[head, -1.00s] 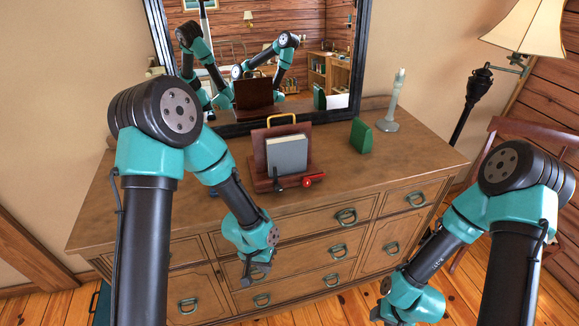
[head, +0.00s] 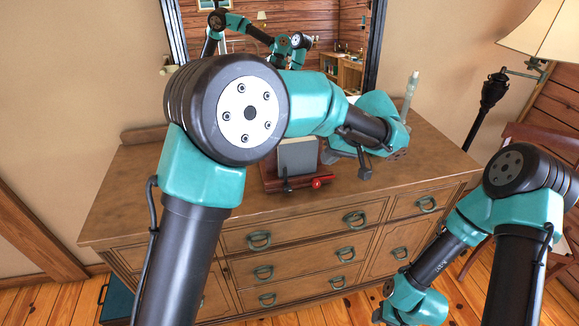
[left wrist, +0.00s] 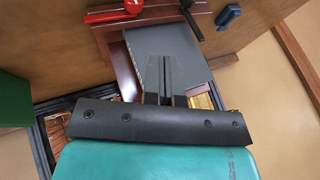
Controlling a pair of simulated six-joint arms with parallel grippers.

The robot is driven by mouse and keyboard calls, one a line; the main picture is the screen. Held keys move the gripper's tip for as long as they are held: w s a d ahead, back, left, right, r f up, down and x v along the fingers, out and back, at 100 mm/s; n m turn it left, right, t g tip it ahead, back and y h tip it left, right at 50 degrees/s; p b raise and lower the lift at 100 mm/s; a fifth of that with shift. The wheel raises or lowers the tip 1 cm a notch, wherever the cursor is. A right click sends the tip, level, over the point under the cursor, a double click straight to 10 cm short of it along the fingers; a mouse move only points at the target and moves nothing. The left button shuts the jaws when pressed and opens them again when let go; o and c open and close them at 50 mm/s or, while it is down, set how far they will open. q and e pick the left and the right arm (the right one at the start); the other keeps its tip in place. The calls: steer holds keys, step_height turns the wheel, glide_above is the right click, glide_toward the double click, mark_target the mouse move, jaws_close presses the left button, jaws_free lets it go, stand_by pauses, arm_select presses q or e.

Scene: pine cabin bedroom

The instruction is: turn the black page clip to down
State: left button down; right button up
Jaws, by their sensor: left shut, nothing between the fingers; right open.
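A brown wooden book stand (head: 270,178) on the dresser holds a grey book (head: 298,158). The black page clip (head: 286,184) is at the stand's front ledge, left of a red clip (head: 321,182). In the upside-down left wrist view, the black clip (left wrist: 192,18) stands out from the ledge and overlaps the book's lower edge; the red clip (left wrist: 118,14) lies along the ledge. My left gripper (head: 328,155) is shut and empty, at the right of the book; its fingers (left wrist: 165,75) appear over the book, apart from the clip. My right gripper (head: 378,315) is low at the front right, open.
A green block (left wrist: 15,100) and a small dark blue object (left wrist: 228,17) flank the stand. A pale candlestick-like object (head: 411,88) is behind my left arm. A mirror (head: 375,45) stands behind. The dresser's right top (head: 435,155) is clear.

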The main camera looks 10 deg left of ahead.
arm_select(q)
steer(key=r, duration=0.1)
steer(key=r+n, duration=0.1)
steer(key=r+y, duration=0.1)
steer(key=shift+w+d+n, duration=0.15)
steer(key=shift+w+n, duration=0.15)
steer(key=shift+f, duration=0.2)
glide_above(287, 180)
steer(key=d, duration=0.2)
steer(key=shift+f, duration=4)
steer(key=shift+w+d, duration=0.15)
steer(key=shift+w, duration=0.15)
